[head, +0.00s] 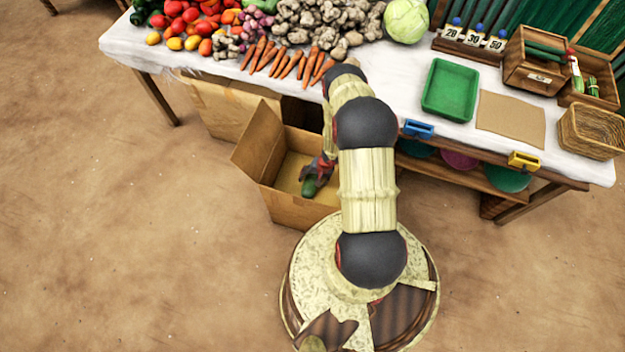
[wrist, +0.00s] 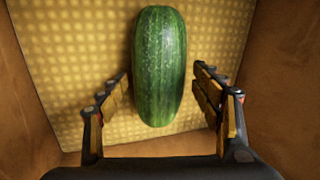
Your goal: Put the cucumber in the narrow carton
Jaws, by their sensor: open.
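A dark green cucumber (head: 309,187) shows inside an open cardboard carton (head: 262,148) on the ground in front of the stall table. In the wrist view the cucumber (wrist: 160,65) appears to lie over the carton's yellow dotted bottom (wrist: 85,50), between brown walls. My gripper (head: 320,168) reaches down into this carton and is partly hidden by my arm. In the wrist view my gripper (wrist: 163,78) is open, with one finger on each side of the cucumber's near end and a gap on both sides. I cannot tell whether this is the narrow carton.
Another cardboard box (head: 225,105) stands under the table behind the open carton. The table (head: 440,135) holds vegetables, a green tray (head: 450,88), a brown board (head: 511,118), wooden boxes (head: 537,60) and a wicker basket (head: 590,130). The ground at left is clear.

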